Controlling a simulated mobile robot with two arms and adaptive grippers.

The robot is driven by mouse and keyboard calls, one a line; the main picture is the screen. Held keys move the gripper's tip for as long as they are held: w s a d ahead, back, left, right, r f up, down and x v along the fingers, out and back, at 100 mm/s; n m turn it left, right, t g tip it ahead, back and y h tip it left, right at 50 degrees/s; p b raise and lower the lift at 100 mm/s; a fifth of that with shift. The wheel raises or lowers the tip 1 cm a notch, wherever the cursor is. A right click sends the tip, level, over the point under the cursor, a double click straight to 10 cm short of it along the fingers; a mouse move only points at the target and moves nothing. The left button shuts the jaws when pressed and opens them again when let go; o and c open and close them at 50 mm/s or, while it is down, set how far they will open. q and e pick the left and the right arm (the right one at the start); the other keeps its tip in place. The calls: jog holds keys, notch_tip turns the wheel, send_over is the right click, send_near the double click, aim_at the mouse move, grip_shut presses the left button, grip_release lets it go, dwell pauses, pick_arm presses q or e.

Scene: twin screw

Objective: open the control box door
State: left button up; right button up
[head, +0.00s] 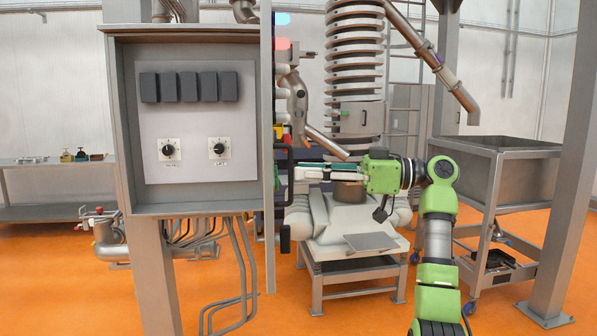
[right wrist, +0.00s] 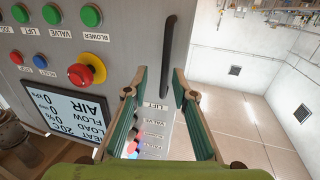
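The control box (head: 123,130) stands on the left in the head view. Its door (head: 267,120) is swung far open and shows nearly edge-on, at the right of the box. The inside panel is exposed. The black door handle (head: 290,178) is on the door's outer face; it also shows in the right wrist view (right wrist: 169,50). My right gripper (head: 297,172) is beside the handle. In the right wrist view its fingers (right wrist: 160,78) are apart, with the handle's lower part between the tips; I see no clear contact. My left gripper is not in view.
The panel carries dark blocks (head: 190,87) and two knobs (head: 168,148). The door's face has green buttons (right wrist: 91,15), a red emergency button (right wrist: 87,70) and a display (right wrist: 70,115). Machinery (head: 350,215) stands behind my right gripper. A steel post (head: 565,180) is at right.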

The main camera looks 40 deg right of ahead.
jog(key=v, duration=0.9)
jog(key=shift+d, duration=0.2)
jog(key=shift+f, duration=0.1)
